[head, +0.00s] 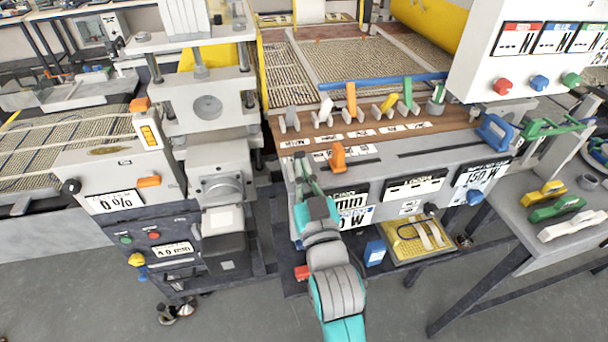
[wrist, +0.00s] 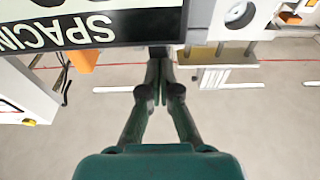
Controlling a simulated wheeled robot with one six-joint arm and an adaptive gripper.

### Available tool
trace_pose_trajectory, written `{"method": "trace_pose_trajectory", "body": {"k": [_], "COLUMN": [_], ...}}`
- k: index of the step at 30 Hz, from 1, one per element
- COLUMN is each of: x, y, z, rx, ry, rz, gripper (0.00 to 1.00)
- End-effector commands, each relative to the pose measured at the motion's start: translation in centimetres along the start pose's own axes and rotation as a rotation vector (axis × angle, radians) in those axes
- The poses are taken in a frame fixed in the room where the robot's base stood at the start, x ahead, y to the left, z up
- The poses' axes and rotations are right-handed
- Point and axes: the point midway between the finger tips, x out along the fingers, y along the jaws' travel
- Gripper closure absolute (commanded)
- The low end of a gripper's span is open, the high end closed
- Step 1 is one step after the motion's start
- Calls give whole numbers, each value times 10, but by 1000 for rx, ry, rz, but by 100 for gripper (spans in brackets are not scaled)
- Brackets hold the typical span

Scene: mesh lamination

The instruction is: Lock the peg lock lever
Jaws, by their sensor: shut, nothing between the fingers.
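My gripper (head: 303,164) is shut and empty in front of the machine's grey front face. In the wrist view its closed fingertips (wrist: 159,68) are just beyond the edge of a black SPACING sign (wrist: 85,28), which appears upside down. On the brown panel behind stand several levers: a white one (head: 325,111), an orange one (head: 351,98), a yellow one (head: 389,103) and a green one (head: 407,95). An orange handle (head: 338,157) sits on the front edge, right of my gripper. The labels are too small to read, so I cannot tell which is the peg lock lever.
A grey press column (head: 210,110) stands close on the left. A white control box (head: 530,55) overhangs the right. A blue handle (head: 495,132) sticks up at the right end. A side table (head: 560,242) holds coloured handles. The floor in front is mostly clear.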

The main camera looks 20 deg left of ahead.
Motion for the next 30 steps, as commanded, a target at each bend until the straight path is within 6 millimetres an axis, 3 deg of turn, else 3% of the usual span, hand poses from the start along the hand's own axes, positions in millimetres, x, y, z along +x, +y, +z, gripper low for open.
{"method": "trace_pose_trajectory", "body": {"k": [14, 30], "x": [18, 36], "y": [0, 0], "z": [-13, -13], "rx": [0, 0], "ry": [-358, -372], "rz": [0, 0], "gripper": [100, 100]}}
